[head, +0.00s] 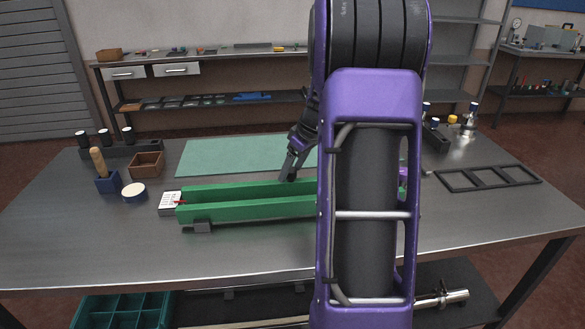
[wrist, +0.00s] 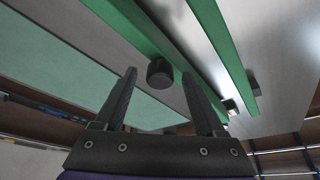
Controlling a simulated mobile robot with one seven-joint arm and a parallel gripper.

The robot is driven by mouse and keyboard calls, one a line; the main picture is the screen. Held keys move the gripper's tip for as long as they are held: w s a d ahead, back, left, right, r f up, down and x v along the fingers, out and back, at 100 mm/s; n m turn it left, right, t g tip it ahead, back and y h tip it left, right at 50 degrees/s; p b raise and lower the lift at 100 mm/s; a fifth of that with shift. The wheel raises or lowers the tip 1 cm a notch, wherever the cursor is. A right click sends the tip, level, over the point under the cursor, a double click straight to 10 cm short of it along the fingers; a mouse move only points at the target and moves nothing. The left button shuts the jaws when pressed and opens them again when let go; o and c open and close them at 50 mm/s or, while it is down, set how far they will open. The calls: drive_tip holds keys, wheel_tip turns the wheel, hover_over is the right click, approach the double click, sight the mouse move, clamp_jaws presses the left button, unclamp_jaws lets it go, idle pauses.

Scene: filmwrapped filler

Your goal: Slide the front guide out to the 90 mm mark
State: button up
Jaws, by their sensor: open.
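The front guide (head: 255,209) is a long green rail on the steel table, with a dark block (head: 203,227) low on its near side. In the wrist view it is the farther green rail (wrist: 222,45), with a dark block (wrist: 252,82) on its outer side. The back guide (head: 235,189) runs beside it, with a gap between. A white scale card (head: 170,202) with a red pointer lies at their left end; its marks are too small to read. My gripper (head: 288,172) is open behind the back guide. In the wrist view a black knob (wrist: 160,72) on the back guide appears between my fingertips (wrist: 158,75).
A green mat (head: 225,156) lies behind the guides. A wooden box (head: 146,165), a blue holder (head: 109,183) and a round dish (head: 134,193) stand left. A black frame (head: 488,178) lies right. My arm hides the guides' right part. The table's front is clear.

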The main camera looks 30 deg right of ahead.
clamp_jaws()
idle(1.4)
